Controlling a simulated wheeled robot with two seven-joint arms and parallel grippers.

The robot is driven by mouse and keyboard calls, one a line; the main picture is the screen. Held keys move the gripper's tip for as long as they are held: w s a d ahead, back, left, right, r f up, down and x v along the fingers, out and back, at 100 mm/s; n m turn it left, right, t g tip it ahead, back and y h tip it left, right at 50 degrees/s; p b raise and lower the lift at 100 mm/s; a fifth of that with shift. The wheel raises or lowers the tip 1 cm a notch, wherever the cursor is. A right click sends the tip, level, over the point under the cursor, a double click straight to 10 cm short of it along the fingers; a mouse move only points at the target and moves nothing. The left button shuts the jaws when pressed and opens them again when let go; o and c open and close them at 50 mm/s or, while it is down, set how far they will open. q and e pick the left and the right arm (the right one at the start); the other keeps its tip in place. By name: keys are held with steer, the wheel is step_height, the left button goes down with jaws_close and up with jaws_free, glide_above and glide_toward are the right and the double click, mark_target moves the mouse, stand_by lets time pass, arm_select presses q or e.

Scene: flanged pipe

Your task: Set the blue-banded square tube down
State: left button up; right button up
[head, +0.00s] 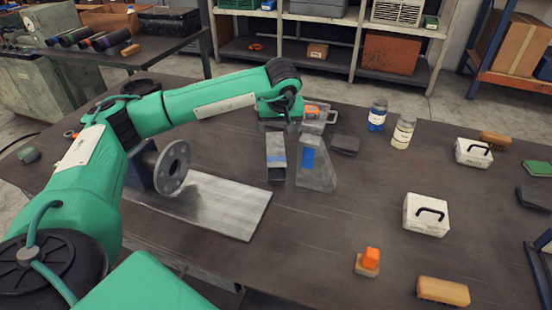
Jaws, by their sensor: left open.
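The blue-banded square tube (276,147) is grey with a blue band near its dark open end, which points towards me. It appears to lie on the dark table, just left of a grey block with a blue patch (318,175). My left gripper (280,124) is over the tube's far end, with the arm reaching in from the left. It is open, though its fingertips are mostly hidden. Whether the fingers still touch the tube cannot be made out. My right gripper is not in view.
A flanged pipe (173,167) stands by a bare metal plate (228,208) at left. An orange-topped piece (312,112), a dark block (345,144), and blue (377,116) and cream (403,133) jars are nearby. White cases (425,215) stand right. The table's front middle is clear.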

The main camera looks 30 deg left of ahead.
arm_select(q)
steer(key=p, duration=0.2)
glide_above(276, 149)
steer(key=s+d, duration=0.2)
step_height(276, 149, down, 7)
steer(key=shift+w+f, duration=0.1)
steer(key=shift+f, duration=0.05)
steer(key=shift+w+a+f, duration=0.1)
steer(key=shift+f, duration=0.3)
steer(key=x, duration=0.2)
steer(key=p+x, duration=0.1)
steer(key=x, duration=0.1)
steer(key=shift+w+a+f+p, duration=0.1)
steer(key=shift+a+f+p, duration=0.2)
steer(key=shift+a, duration=0.15)
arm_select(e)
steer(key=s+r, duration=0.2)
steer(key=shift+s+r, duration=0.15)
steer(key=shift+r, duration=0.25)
arm_select(q)
steer(key=shift+c, duration=1.3)
steer(key=c, duration=1.3)
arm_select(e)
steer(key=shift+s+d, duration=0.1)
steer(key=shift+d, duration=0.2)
arm_select(q)
steer(key=shift+r, duration=0.15)
